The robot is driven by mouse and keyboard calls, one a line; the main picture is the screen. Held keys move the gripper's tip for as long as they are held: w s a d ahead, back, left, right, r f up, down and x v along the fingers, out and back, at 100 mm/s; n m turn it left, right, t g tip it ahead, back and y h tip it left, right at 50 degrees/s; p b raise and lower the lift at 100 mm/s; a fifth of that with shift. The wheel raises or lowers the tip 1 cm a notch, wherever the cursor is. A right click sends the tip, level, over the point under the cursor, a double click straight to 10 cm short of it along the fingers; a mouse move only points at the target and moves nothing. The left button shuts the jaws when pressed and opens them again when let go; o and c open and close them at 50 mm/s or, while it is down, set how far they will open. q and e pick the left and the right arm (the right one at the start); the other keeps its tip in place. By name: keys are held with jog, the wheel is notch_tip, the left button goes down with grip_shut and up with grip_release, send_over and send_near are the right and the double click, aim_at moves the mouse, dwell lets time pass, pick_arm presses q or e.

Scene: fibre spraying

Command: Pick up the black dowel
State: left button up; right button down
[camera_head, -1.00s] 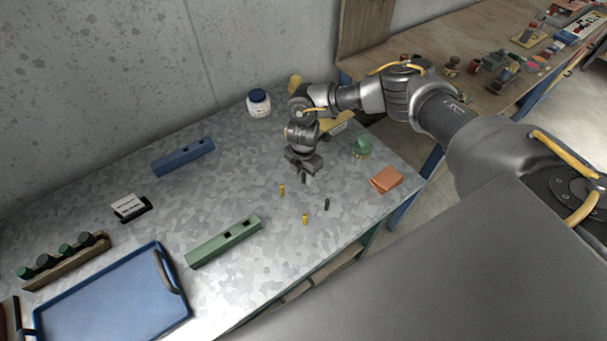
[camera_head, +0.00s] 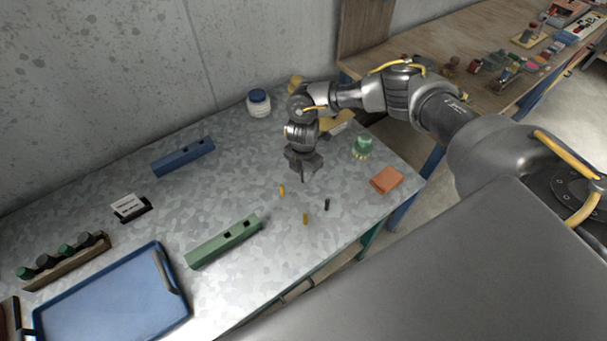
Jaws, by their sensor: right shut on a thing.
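My right gripper (camera_head: 302,174) points down over the metal-topped table and is shut on a black dowel (camera_head: 303,179), of which only the lower end shows below the fingers. I cannot tell how far it is above the table. A second black dowel (camera_head: 327,204) stands on the table, to the right of and nearer than the gripper. Two yellow dowels stand nearby, one (camera_head: 282,190) left of the gripper and one (camera_head: 305,218) nearer the front edge. My left gripper is not in view.
A green block with holes (camera_head: 222,242) and a blue one (camera_head: 183,156) lie to the left. A blue tray (camera_head: 110,308) is at the front left. An orange block (camera_head: 387,180), a green object (camera_head: 362,147) and a white jar (camera_head: 258,103) stand around the gripper. The table middle is clear.

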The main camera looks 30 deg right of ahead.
notch_tip(320, 180, up, 2)
jog(key=shift+w+r+b, duration=0.1)
jog(key=shift+r+b, duration=0.05)
jog(key=shift+b, duration=0.2)
jog(key=s+d+r+b, duration=0.1)
jog(key=s+r+b, duration=0.2)
jog(key=s+r, duration=0.9)
jog(key=w+a+f+m+b, duration=0.3)
jog(key=m+b, duration=0.6)
jog(key=m, duration=0.8)
jog(key=shift+w+a, duration=0.35)
jog(key=shift+a, duration=0.35)
